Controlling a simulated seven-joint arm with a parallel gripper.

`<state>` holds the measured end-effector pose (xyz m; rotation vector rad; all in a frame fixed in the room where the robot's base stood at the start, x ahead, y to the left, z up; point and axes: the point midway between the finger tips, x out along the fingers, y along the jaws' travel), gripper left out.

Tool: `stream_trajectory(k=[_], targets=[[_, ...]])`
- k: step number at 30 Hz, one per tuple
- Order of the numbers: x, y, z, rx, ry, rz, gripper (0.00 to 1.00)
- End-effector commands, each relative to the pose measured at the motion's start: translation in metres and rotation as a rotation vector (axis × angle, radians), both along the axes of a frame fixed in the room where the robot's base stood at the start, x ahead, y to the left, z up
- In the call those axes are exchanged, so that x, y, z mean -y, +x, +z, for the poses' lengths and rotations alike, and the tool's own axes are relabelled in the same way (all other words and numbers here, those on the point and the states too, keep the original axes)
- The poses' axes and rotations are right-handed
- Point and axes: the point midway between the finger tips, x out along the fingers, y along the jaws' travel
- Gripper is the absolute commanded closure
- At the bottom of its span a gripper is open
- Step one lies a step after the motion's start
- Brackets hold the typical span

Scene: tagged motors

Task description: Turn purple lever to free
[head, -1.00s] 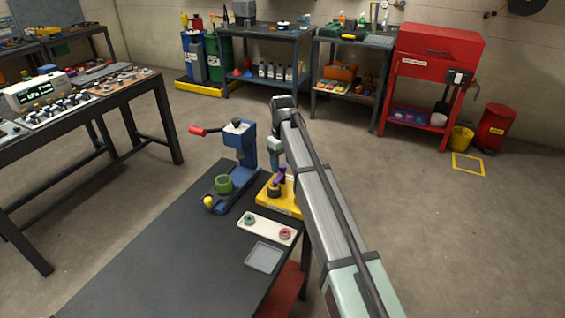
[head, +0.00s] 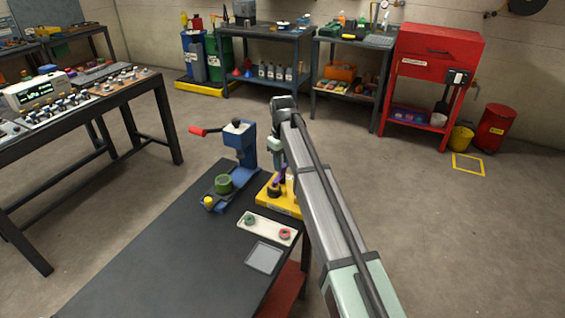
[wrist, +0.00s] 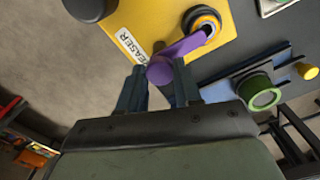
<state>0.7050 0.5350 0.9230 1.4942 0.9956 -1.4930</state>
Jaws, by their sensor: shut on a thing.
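The purple lever (wrist: 182,48) sits on a yellow base (wrist: 130,20) in the wrist view, with a round dark pivot ringed in orange (wrist: 202,19) at one end. Its rounded purple end lies between my gripper's blue fingertips (wrist: 160,78), and my gripper is shut on it. In the head view the yellow base (head: 284,206) stands at the table's right edge, and my arm partly hides the lever (head: 280,175).
A blue press (head: 240,150) with a red-tipped handle stands left of the yellow base, with a green ring (head: 223,184) on its foot. A white tray (head: 266,228) with two small rings and a grey tray (head: 264,257) lie in front. The table's front left is clear.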

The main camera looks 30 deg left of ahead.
Motion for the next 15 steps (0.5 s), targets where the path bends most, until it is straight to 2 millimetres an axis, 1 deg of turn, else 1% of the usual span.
stream_trajectory(k=[8, 15], targets=[[-0.0001, 0.0, 0.0001, -0.001, 0.0, -0.079, 0.97], [-0.0001, 0.0002, 0.0001, -0.001, 0.0, -0.259, 0.97]])
